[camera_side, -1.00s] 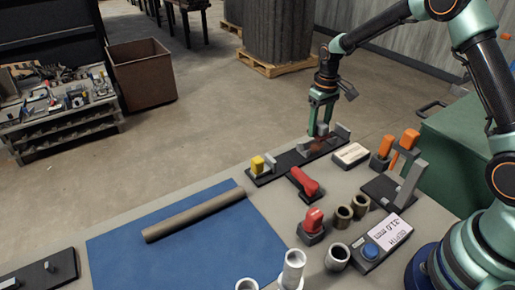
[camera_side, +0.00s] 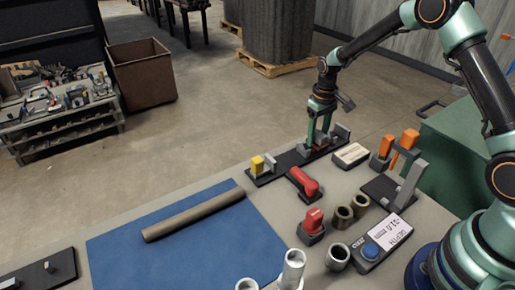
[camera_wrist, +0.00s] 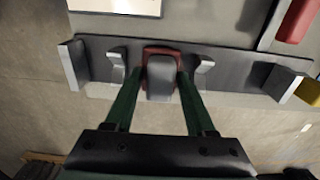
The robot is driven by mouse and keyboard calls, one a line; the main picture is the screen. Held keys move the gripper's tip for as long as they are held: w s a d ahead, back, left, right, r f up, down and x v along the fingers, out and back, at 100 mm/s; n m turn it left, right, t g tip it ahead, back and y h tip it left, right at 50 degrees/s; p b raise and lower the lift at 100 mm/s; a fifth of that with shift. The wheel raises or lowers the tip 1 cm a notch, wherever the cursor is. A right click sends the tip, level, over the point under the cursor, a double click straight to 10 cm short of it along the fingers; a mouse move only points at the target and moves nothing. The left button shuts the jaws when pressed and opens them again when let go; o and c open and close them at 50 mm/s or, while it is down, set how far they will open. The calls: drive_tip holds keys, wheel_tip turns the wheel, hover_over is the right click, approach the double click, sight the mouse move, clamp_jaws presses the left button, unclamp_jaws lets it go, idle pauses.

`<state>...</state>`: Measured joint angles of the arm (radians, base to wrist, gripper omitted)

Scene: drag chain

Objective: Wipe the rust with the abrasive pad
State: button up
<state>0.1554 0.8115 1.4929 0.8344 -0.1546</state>
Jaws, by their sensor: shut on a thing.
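My gripper (camera_side: 318,140) points down over the dark base plate (camera_side: 290,160) near the table's far edge. In the wrist view my gripper (camera_wrist: 160,85) has its fingers on both sides of a grey block (camera_wrist: 160,80), which appears to be the abrasive pad's grip. A reddish-brown patch (camera_wrist: 162,50) shows around the block's far end. I cannot tell whether it is pad or rust. The block is at the plate between two small grey brackets. The fingers and block hide the surface beneath, so contact is not clear.
A yellow-topped clamp (camera_side: 257,164) stands at the plate's left end. Orange-handled parts (camera_side: 387,145) stand to the right. A blue mat (camera_side: 185,240) with a brown tube (camera_side: 195,213) lies at front left.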

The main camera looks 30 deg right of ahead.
drive_tip(key=shift+f, duration=0.6)
drive_tip(key=shift+a, duration=0.1)
idle(0.3)
drive_tip(key=shift+a+r, duration=0.15)
drive_tip(key=shift+a, duration=0.7)
drive_tip(key=shift+d, duration=0.1)
drive_tip(key=shift+d, duration=1.55)
drive_tip(key=shift+a, duration=0.15)
drive_tip(key=shift+a, duration=1.45)
